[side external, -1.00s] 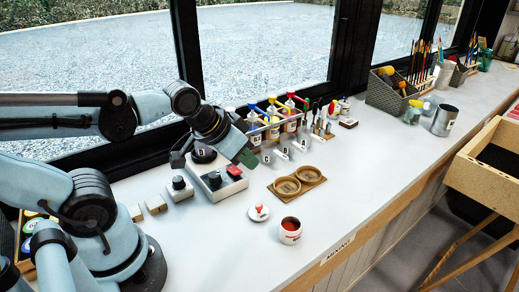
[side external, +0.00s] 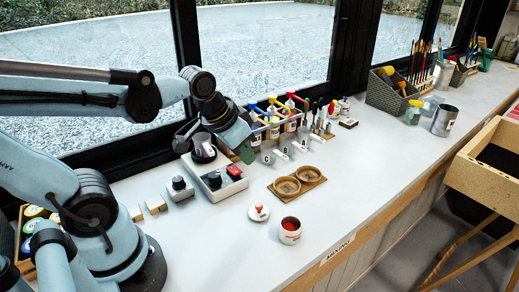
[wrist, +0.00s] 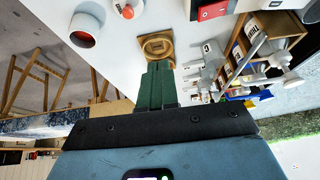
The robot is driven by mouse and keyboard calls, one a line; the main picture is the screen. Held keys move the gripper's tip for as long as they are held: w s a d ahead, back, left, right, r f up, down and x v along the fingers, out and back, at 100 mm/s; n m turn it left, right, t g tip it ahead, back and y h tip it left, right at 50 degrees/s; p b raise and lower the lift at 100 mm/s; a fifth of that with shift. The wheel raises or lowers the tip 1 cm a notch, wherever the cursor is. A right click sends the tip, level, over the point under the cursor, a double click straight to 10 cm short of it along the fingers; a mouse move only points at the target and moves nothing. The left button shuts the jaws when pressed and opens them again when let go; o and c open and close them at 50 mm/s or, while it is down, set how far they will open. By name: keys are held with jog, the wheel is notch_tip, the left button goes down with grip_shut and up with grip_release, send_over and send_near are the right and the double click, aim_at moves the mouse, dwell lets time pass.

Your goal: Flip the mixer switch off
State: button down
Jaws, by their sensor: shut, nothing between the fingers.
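The mixer (side external: 214,183) is a pale box on the counter below the window, with a black knob and a red switch (side external: 235,171) on its top. A dark round holder with a greyish thing in it stands at its back. My gripper (side external: 246,154) has green fingers closed together with nothing between them. It hangs above and just behind the red switch, apart from it. In the wrist view the closed fingers (wrist: 158,84) show in the middle, and the red switch (wrist: 212,11) is at the top edge. I cannot tell the switch's position.
A wooden rack (side external: 276,128) of colour bottles stands behind the gripper, with small labelled white scoops before it. A small knob box (side external: 180,188) is left of the mixer. A wooden board with two rings (side external: 297,185), a stamp (side external: 259,212) and a white cup (side external: 290,231) stand in front.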

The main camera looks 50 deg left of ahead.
aim_at(237, 172)
jog(key=a+f+g, duration=0.1)
jog(key=a, duration=0.1)
jog(key=w+a+f+g, duration=0.1)
jog(key=a+g, duration=0.1)
jog(key=w+a+f+g, duration=0.1)
jog(key=a+g, duration=0.1)
jog(key=a, duration=0.1)
jog(key=shift+w+f, duration=0.1)
jog(key=shift+w, duration=0.05)
jog(key=shift+a+f, duration=0.25)
jog(key=shift+f, duration=2.4)
jog(key=shift+r, duration=2.25)
jog(key=s+d+r+t, duration=0.3)
jog(key=d+t, duration=0.3)
jog(key=d, duration=0.3)
jog(key=shift+d+r+t, duration=0.3)
jog(key=shift+r+t, duration=0.1)
jog(key=shift+r, duration=0.25)
